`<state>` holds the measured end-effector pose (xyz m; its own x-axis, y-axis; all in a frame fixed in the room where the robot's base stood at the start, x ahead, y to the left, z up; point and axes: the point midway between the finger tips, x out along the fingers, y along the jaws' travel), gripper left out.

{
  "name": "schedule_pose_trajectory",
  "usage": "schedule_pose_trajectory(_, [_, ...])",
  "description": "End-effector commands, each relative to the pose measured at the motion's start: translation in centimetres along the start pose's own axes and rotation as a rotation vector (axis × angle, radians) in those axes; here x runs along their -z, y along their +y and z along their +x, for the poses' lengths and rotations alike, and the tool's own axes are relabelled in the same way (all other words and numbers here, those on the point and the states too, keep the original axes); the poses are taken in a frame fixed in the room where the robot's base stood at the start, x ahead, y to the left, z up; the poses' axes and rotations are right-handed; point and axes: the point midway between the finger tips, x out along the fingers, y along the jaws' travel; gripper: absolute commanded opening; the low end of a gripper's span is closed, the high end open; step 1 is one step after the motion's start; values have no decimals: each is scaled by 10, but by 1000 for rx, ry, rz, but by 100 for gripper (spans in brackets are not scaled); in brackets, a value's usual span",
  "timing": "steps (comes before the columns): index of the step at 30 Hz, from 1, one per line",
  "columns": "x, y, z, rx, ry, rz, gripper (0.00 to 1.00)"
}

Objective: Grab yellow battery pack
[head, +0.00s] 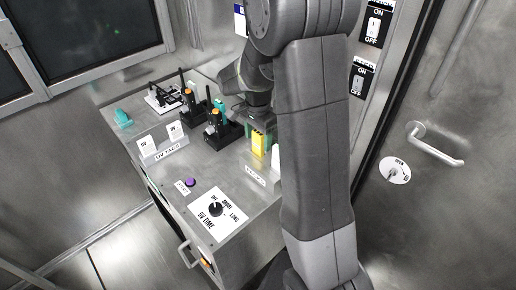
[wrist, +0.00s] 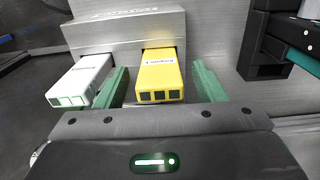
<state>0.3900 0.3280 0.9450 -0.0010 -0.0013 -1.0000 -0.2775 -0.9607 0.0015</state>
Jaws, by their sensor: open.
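The yellow battery pack (wrist: 160,73) stands in a slot of a grey metal holder, with its dark-contact end toward the wrist camera. My gripper (wrist: 160,92) is open, with one green finger on each side of the yellow pack. A gap shows between the pack and the fingers. In the head view the yellow pack (head: 257,143) stands near the right edge of the metal cabinet top, just below my gripper, which my arm largely hides.
A white pack (wrist: 80,82) sits in the same holder (wrist: 125,30), just left of my left finger. Black holders with orange-topped devices (head: 215,122) stand left of my gripper. A dial panel (head: 216,211) and purple button (head: 190,182) lie toward the front.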

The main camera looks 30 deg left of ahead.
Motion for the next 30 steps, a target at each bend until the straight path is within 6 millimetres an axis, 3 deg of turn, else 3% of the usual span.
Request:
schedule_pose_trajectory(4, [0,0,16,-1,0,0,64])
schedule_pose_trajectory(12, [0,0,19,1,1,0,64])
schedule_pose_trajectory(20, [0,0,19,1,1,0,14])
schedule_pose_trajectory(30, [1,-1,10,5,2,0,14])
